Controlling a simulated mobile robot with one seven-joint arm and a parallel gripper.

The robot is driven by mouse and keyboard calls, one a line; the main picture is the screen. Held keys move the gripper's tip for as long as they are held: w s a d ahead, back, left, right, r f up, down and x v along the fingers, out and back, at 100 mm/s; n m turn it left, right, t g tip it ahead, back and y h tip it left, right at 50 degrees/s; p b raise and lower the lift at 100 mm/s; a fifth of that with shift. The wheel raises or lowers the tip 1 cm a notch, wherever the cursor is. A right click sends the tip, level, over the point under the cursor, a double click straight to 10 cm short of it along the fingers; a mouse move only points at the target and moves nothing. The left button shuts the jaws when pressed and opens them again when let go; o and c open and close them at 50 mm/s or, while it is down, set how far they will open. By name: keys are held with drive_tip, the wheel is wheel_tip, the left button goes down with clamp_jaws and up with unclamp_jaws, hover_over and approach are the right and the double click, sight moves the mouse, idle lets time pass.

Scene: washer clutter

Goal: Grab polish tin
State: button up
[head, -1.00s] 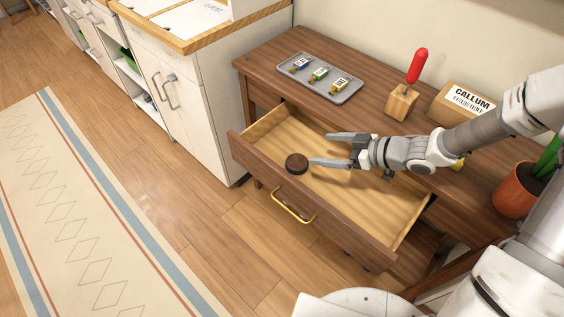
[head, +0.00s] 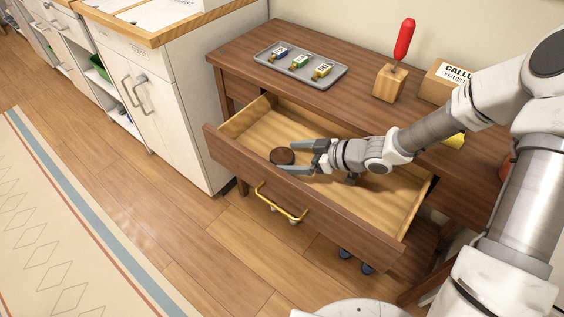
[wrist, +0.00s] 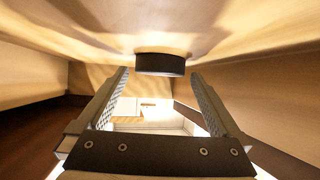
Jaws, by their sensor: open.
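The polish tin, a small round dark-brown tin (head: 282,156), lies in the open drawer near its front left. In the wrist view the tin (wrist: 160,65) shows dark-sided, at the far end of the jaws and centred between them. My gripper (head: 285,156) is low inside the drawer with its fingers open, one on each side of the tin in the head view. In the wrist view a gap shows between each finger and the tin. My gripper (wrist: 160,85) holds nothing.
The drawer (head: 390,205) is pulled out from the brown desk and its front wall (head: 300,190) stands close to my fingers. On the desk are a grey tray (head: 330,82) with several small labelled items, a red-handled tool (head: 404,40) in a wooden block (head: 389,84), and a cardboard box (head: 440,88).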

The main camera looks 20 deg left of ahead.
drive_tip(key=shift+x, duration=0.95)
drive_tip(key=shift+c, duration=0.2)
drive_tip(key=c, duration=1.2)
